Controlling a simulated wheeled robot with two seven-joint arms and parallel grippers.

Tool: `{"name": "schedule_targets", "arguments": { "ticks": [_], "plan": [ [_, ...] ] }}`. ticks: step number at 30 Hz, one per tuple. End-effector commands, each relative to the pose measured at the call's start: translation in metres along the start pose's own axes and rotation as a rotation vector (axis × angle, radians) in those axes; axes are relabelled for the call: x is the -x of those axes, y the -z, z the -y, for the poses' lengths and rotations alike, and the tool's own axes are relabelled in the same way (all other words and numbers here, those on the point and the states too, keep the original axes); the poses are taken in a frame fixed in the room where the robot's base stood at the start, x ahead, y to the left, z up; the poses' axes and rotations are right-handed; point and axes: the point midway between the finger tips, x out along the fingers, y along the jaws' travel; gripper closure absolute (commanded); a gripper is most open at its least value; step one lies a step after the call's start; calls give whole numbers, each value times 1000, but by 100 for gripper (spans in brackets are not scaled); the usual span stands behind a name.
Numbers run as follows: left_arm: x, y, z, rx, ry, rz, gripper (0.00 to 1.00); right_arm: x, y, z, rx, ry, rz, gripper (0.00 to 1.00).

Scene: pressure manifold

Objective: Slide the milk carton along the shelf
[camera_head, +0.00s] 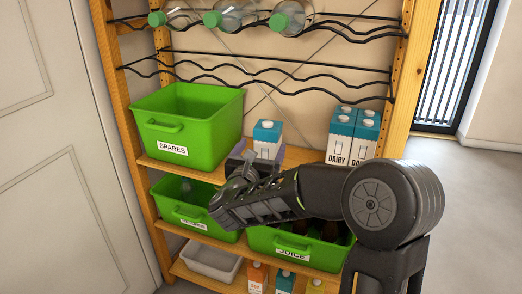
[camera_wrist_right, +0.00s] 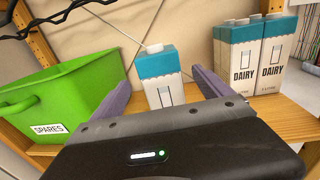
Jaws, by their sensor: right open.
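A milk carton (camera_head: 267,137) with a teal top and white cap stands upright on the middle shelf (camera_head: 297,157), right of the green SPARES bin. My right gripper (camera_head: 258,150) reaches in from the right, and its fingers are at the carton's front. In the right wrist view the carton (camera_wrist_right: 162,76) stands between the two open purple-grey fingers, with a gap showing on each side. The carton's lower part is hidden behind the gripper body. My left gripper is not in view.
The green SPARES bin (camera_head: 192,115) stands close on the left. Wire racks with bottles (camera_head: 290,17) hang above. Green bins (camera_head: 185,208) and more cartons (camera_head: 257,275) are below.

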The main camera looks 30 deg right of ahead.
Motion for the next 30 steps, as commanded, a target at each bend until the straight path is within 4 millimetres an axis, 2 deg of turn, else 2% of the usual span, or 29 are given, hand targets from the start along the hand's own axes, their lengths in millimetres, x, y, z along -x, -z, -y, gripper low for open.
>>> {"name": "schedule_targets", "arguments": {
  "ticks": [5,12,18,28,30],
  "plan": [
    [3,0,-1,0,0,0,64,-15,0,0,2,1,-1,11],
    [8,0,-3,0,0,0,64,-50,0,0,3,1,-2,11],
    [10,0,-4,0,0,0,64,-72,0,0,3,0,-1,11],
    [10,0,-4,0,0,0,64,-76,1,0,3,-2,-1,11],
    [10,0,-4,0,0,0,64,-76,1,0,3,-2,0,15]
  ]
}}
